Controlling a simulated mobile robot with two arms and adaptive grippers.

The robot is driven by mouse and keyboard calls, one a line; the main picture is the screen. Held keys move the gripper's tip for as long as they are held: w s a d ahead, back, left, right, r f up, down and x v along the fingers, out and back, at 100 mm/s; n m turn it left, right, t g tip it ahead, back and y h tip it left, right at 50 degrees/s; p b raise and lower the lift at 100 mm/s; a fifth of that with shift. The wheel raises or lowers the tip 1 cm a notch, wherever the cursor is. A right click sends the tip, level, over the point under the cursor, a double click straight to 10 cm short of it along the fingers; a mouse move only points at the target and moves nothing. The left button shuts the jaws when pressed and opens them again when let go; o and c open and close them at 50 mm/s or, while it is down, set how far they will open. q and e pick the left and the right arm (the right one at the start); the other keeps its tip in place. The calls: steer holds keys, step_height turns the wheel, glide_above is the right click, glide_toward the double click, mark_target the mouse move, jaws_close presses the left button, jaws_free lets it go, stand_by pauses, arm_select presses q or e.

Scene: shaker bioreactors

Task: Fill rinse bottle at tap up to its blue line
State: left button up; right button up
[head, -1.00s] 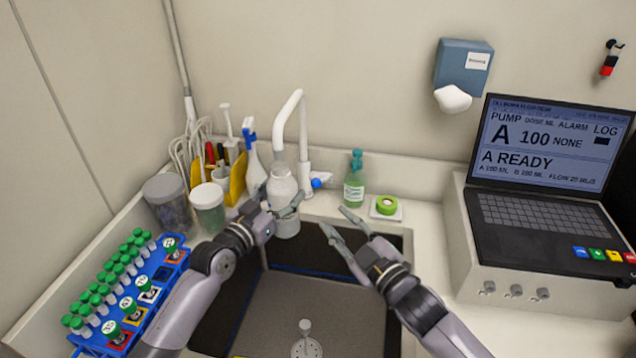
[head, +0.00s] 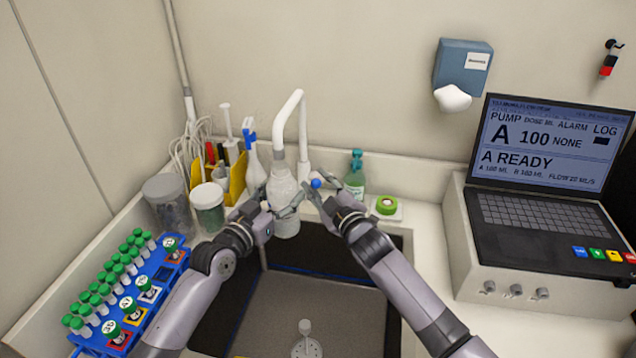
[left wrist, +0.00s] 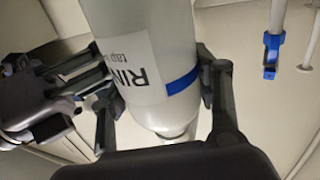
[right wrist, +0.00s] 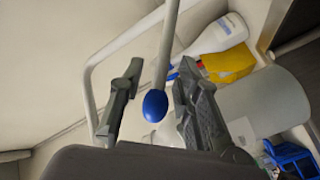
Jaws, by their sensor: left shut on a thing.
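The white rinse bottle (head: 283,196) stands upright under the white tap spout (head: 291,100). My left gripper (head: 284,209) is shut on its body. In the left wrist view the bottle (left wrist: 150,50) shows part of its label and its blue line (left wrist: 182,81) between my fingers. The water level inside cannot be made out. My right gripper (head: 319,193) is at the tap's blue knob (head: 316,183). In the right wrist view its fingers are open, with the blue knob (right wrist: 154,105) between them; contact cannot be told.
The dark sink (head: 310,300) lies below. Left are lidded jars (head: 208,215), a yellow holder (head: 236,182), a blue-topped bottle (head: 254,165) and a blue tube rack (head: 160,285). A laptop (head: 535,215) stands far right.

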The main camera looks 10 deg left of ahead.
steer(key=shift+w+a, duration=0.2)
steer(key=shift+w, duration=0.05)
steer(key=shift+c, duration=0.2)
jaws_close()
stand_by(0.6)
